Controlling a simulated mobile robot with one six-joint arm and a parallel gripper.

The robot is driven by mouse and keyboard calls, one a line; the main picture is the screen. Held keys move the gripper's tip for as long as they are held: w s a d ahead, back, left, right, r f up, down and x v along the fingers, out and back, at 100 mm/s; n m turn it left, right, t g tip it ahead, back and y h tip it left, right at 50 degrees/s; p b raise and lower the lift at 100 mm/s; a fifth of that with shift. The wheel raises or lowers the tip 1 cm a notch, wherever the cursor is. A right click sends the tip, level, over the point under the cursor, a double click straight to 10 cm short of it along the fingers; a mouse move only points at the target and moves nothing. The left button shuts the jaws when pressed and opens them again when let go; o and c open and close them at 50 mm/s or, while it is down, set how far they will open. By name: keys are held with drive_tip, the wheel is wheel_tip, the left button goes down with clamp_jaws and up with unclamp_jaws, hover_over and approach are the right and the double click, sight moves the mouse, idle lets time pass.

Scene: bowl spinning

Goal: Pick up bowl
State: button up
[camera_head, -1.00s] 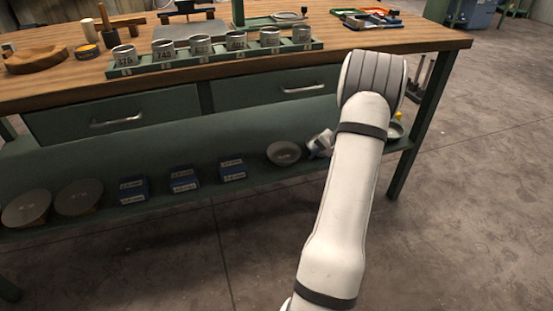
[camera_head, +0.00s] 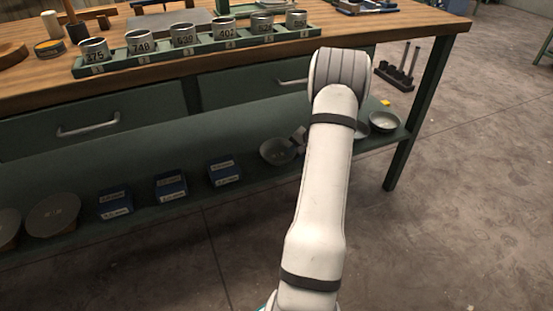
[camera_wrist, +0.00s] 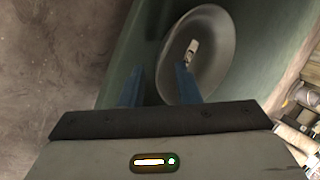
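In the wrist view my gripper (camera_wrist: 159,68) is open, with its two blue fingers apart. A grey round bowl (camera_wrist: 221,70) with a small pale mark inside lies just beyond them. The right finger overlaps the bowl's inside, and the left finger is outside its near-left rim. I cannot tell whether they touch it. In the head view a grey bowl (camera_head: 278,152) sits on the lower green shelf, left of my arm. A second bowl (camera_head: 384,122) sits near the shelf's right end, with another dish partly hidden behind my arm. My gripper is mostly hidden there.
The green shelf (camera_head: 150,150) under the wooden bench also holds several blue boxes (camera_head: 171,186) and round discs (camera_head: 53,215). Numbered metal cups (camera_head: 183,37) stand in a rack above. A green bench leg (camera_head: 410,150) stands at the right. The floor in front is clear.

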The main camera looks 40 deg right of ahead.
drive_tip(key=shift+x, duration=1.2)
drive_tip(key=shift+s, duration=0.1)
drive_tip(key=shift+c, duration=0.4)
clamp_jaws()
drive_tip(key=shift+r, duration=0.1)
